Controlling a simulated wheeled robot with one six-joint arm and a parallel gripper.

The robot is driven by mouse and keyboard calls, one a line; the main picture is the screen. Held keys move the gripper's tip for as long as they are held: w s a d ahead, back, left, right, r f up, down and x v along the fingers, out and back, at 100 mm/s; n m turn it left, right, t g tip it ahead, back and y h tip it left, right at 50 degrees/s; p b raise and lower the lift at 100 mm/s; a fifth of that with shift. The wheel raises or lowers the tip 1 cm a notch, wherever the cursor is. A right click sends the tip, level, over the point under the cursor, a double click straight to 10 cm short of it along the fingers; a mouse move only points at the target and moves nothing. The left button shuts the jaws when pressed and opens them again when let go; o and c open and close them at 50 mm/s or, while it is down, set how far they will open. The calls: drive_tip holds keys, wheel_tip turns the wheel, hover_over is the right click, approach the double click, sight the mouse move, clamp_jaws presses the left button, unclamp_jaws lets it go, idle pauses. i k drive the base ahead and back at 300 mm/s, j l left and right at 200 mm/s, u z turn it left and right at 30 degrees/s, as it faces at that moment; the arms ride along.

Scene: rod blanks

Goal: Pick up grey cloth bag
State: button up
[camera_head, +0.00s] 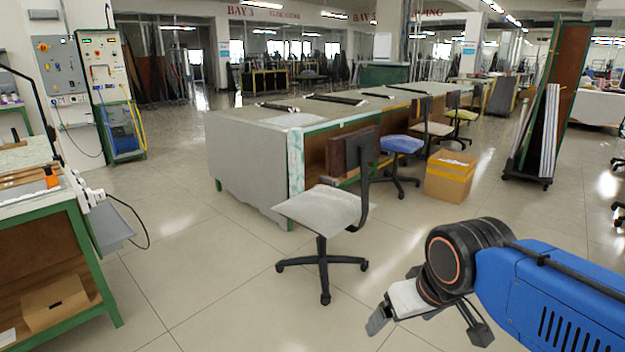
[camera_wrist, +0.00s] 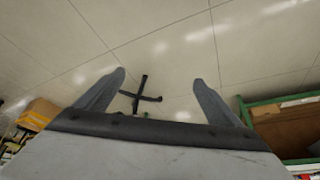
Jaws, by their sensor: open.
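I cannot make out a grey cloth bag for certain in either view. My gripper (camera_head: 430,327) is at the lower right of the head view, at the end of my blue arm, over open floor. In the wrist view my gripper (camera_wrist: 160,78) shows two grey fingers spread wide, with nothing between them but floor and a dark star-shaped chair base (camera_wrist: 140,97) farther off. The gripper is open and empty, and touches nothing that I can see.
An office chair (camera_head: 322,207) with a grey seat stands ahead, before a long grey table (camera_head: 250,165). A cardboard box (camera_head: 449,176) is behind it. A green-framed workbench (camera_head: 85,262) is at left, a panel rack (camera_head: 548,110) at right.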

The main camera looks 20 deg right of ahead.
sight(327, 180)
drive_tip(key=i+l+z, duration=0.6)
drive_tip(key=i+z, duration=0.2)
drive_tip(key=i+l+z, duration=0.35)
drive_tip(key=i+z, duration=0.15)
drive_tip(key=i, duration=0.3)
drive_tip(key=i+z, duration=0.45)
drive_tip(key=i, duration=0.3)
drive_tip(key=i+u, duration=0.35)
drive_tip(key=i, duration=0.15)
drive_tip(key=i+u, duration=0.4)
drive_tip(key=i+l+u, duration=0.35)
drive_tip(key=i, duration=0.2)
drive_tip(key=i+j+u, duration=0.15)
drive_tip(key=i+u, duration=0.15)
drive_tip(key=i, duration=0.2)
drive_tip(key=i+u, duration=0.3)
drive_tip(key=i, duration=0.2)
